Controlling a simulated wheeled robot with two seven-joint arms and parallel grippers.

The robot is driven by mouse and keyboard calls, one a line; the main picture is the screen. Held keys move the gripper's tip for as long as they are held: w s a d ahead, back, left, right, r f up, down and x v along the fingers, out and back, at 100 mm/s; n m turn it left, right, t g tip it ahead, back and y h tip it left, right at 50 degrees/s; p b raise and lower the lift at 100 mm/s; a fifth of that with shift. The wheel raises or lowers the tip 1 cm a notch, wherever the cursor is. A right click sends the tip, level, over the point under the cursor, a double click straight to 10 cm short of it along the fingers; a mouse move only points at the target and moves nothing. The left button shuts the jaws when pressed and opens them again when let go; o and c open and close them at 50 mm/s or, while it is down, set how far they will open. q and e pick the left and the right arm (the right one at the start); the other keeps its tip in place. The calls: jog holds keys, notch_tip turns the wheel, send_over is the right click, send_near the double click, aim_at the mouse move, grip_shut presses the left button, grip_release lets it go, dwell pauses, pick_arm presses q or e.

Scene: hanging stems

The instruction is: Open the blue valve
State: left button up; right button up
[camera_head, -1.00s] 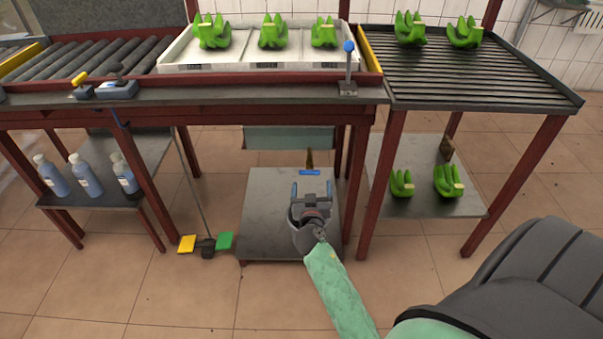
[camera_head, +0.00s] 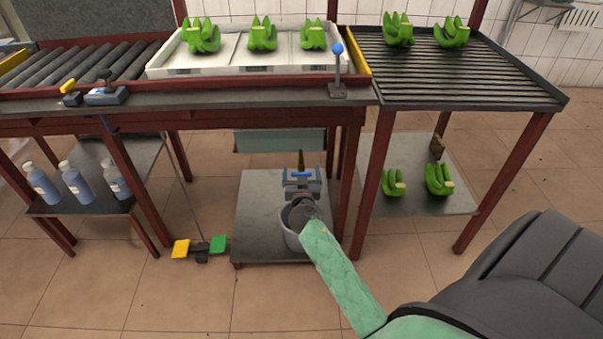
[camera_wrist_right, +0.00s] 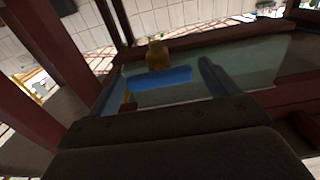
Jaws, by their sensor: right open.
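The blue valve handle (camera_head: 300,173) is a short flat bar below a brass fitting (camera_head: 301,158), under the work table. It lies crosswise in the right wrist view (camera_wrist_right: 160,78), below the brass part (camera_wrist_right: 158,55). My right gripper (camera_head: 302,174) is open and at the handle. In the wrist view its two fingers (camera_wrist_right: 160,84) stand at either side of the bar, with a gap at the right; contact at the left I cannot tell. The gripper body hides part of the valve's surroundings in the head view. My left gripper is out of view.
A grey bucket (camera_head: 289,232) stands on the low metal shelf (camera_head: 262,200) under my right gripper. A red table leg (camera_head: 350,190) rises close on the right. A pale green tank (camera_head: 270,141) hangs behind. Yellow and green pedals (camera_head: 218,244) lie at the left.

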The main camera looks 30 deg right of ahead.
jog(key=c, duration=1)
